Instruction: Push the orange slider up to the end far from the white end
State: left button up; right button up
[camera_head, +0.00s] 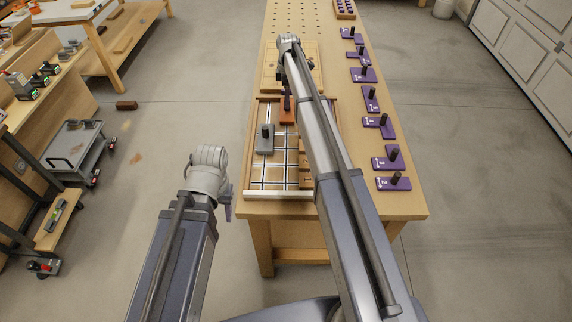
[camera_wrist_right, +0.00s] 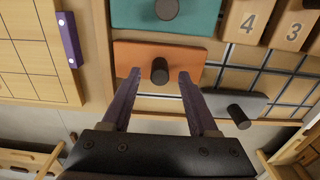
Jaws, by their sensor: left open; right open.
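The orange slider (camera_head: 286,117) is a flat block with a dark knob, in the far part of the gridded wooden tray. The tray's white end (camera_head: 277,195) is at the near side. In the right wrist view the orange slider (camera_wrist_right: 195,57) shows under my right gripper (camera_wrist_right: 160,76). That gripper is open, its purple fingers on either side of the knob; I cannot tell whether they touch it. In the head view my right gripper (camera_head: 287,96) is above the slider, and my arm hides the tray's right part. My left gripper (camera_head: 228,206) is open, left of the bench, away from the tray.
A grey slider (camera_head: 265,146) with a knob lies in the tray, nearer the white end. A teal slider (camera_wrist_right: 200,15) lies beside the orange one. Numbered wooden blocks (camera_wrist_right: 247,20) are in the tray. Several purple knobbed plates (camera_head: 393,183) line the bench's right side.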

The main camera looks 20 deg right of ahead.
jog(key=shift+r+p, duration=2.15)
jog(key=shift+r, duration=0.25)
